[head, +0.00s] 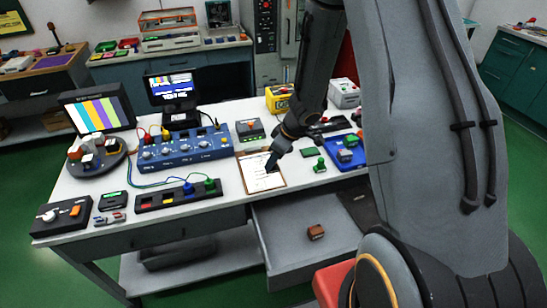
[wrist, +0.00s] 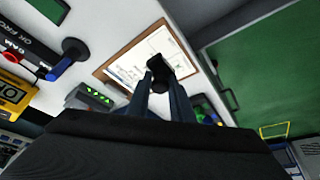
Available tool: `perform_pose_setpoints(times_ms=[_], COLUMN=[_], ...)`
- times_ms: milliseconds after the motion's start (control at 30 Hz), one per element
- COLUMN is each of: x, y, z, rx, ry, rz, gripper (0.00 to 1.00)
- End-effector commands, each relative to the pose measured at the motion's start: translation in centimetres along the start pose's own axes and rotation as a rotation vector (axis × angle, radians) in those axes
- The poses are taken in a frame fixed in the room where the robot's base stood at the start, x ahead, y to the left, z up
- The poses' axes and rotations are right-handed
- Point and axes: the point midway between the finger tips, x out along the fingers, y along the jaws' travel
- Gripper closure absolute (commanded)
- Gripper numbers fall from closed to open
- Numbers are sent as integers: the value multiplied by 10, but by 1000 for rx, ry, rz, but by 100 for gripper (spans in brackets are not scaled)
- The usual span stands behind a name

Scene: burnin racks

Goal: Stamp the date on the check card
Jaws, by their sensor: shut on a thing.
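The check card (head: 264,182) is a white sheet with print on a brown clipboard (head: 241,160), flat near the bench's front edge. In the wrist view the card (wrist: 128,66) lies beyond my fingertips. My gripper (head: 272,164) points down over the card's upper right part. In the wrist view my gripper (wrist: 165,90) is shut on a small black thing (wrist: 166,68), which looks like the stamp. Its lower face is hidden, and I cannot tell whether it touches the card. A green stamp-like piece (head: 320,164) stands to the right, by a flat green pad (head: 309,152).
A blue instrument box (head: 185,150) with cables stands left of the clipboard. A blue tray (head: 345,155) with parts lies to the right. Below, an open drawer (head: 290,250) holds a brown block (head: 315,232). A yellow case (head: 279,100) stands behind.

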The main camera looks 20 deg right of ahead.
Motion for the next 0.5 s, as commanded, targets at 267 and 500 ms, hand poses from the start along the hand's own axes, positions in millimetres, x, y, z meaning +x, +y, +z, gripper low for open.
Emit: perform_pose_setpoints(times_ms=[267,500], x=[21,34], y=[2,3], z=[9,15], rx=[3,4], ry=[0,0], rz=[2,3], gripper=[94,94])
